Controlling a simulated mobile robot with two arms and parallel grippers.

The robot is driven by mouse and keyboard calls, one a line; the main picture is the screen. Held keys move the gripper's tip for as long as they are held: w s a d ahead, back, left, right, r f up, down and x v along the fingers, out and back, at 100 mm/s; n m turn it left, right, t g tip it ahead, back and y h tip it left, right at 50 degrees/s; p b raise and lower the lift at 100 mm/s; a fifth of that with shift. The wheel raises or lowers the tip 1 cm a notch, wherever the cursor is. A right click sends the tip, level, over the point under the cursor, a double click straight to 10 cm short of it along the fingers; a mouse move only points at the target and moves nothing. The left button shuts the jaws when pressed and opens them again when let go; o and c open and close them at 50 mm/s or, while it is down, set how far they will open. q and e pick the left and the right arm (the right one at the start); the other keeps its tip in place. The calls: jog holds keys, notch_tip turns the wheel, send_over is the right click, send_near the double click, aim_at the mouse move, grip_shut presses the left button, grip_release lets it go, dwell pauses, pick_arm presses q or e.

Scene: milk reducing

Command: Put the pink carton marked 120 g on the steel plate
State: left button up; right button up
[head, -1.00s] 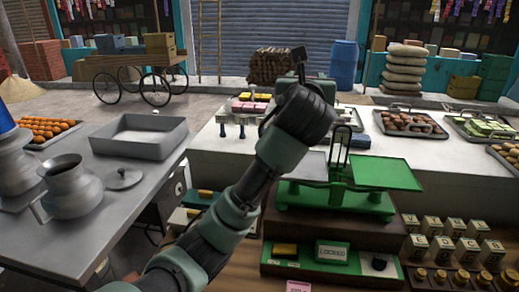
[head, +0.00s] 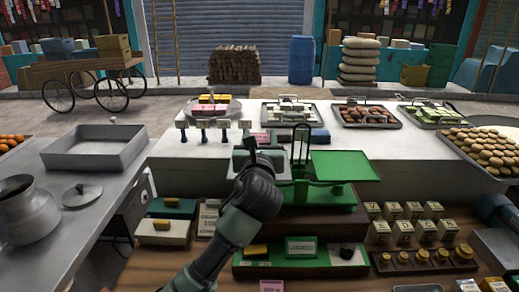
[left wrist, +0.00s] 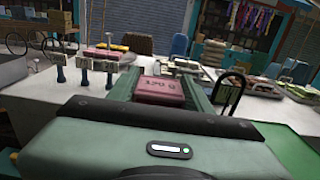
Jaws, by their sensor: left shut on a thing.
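My left gripper (head: 261,142) is shut on the pink carton (left wrist: 162,91). The left wrist view shows the carton between the fingers, its dark marking on top reading about 120 g. In the head view a little of its pink side (head: 262,137) shows beyond the gripper. A round steel plate (head: 233,117) stands farther back and to the left, with pink and yellow cartons on it. The held carton is apart from that plate. My right gripper is not in view.
A green balance scale (head: 299,170) stands close to the right of the left gripper; its upright and green pan (head: 343,166) are near. Small posts with labels (head: 202,127) stand before the plate. Trays of food (head: 367,117) lie at the back right.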

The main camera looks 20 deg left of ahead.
pick_arm(q)
notch_tip(320, 180, down, 4)
jog(key=shift+a+r, duration=0.1)
jog(key=shift+r, duration=0.05)
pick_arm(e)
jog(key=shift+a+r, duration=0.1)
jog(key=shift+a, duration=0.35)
pick_arm(q)
jog(key=o, duration=1.4)
jog(key=shift+o, duration=0.2)
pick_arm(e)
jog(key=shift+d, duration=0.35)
pick_arm(q)
jog(key=b+v, duration=0.2)
jog(key=v, duration=1)
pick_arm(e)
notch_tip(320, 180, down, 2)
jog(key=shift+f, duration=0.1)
pick_arm(q)
jog(key=shift+r, duration=0.1)
